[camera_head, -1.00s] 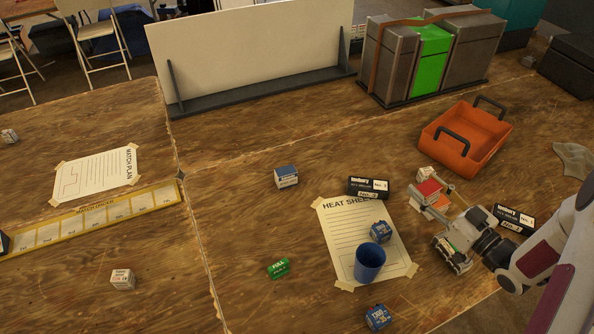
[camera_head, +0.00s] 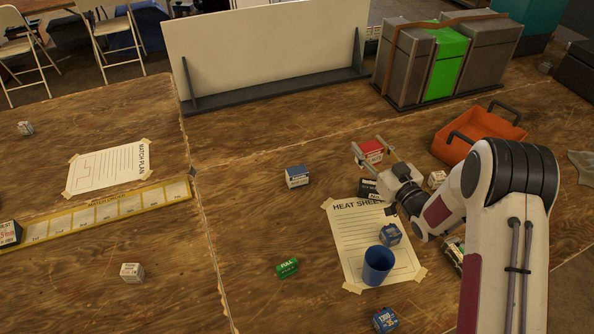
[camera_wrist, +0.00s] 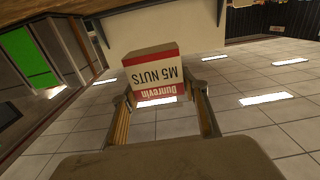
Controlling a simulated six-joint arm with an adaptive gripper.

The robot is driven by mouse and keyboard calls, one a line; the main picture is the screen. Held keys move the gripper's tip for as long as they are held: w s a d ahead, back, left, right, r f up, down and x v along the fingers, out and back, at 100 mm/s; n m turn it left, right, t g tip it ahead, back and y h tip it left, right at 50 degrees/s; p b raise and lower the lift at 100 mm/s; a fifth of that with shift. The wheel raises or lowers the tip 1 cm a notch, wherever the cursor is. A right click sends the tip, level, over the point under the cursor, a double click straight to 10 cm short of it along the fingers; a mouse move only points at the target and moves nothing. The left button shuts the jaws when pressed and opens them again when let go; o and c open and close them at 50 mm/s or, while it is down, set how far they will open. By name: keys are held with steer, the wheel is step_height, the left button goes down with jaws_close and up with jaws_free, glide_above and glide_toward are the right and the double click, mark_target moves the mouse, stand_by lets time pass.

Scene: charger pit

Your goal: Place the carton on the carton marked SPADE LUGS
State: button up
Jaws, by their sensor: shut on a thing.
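My gripper (camera_head: 382,153) is shut on a red-and-white carton (camera_head: 369,152), held above the table left of the orange tray. In the wrist view this carton (camera_wrist: 153,73) reads M5 NUTS, upside down in the picture, between the two fingers. I cannot read SPADE LUGS on any carton. Small cartons on the table are a blue-and-white one (camera_head: 297,176), a white one (camera_head: 131,272) at the left front, a blue one (camera_head: 390,234) on the heat sheet, another blue one (camera_head: 385,320) at the front, and a white one (camera_head: 437,179) partly behind my arm.
A blue cup (camera_head: 377,265) stands on the heat sheet (camera_head: 350,235). A green block (camera_head: 287,268) lies left of it. A black block (camera_head: 368,189) is partly hidden under my gripper. The orange tray (camera_head: 452,146) is right. Bare table lies around the blue-and-white carton.

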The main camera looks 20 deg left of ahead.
steer(key=a, duration=1)
glide_above(297, 171)
steer(key=shift+w+a+r+m+t+h, duration=0.1)
steer(key=shift+r+m+t+h, duration=0.2)
steer(key=shift+r+m+h, duration=0.15)
steer(key=shift+f, duration=3.15)
steer(key=shift+f, duration=0.1)
steer(key=shift+f, duration=1.75)
steer(key=shift+f, duration=0.15)
steer(key=o, duration=1.2)
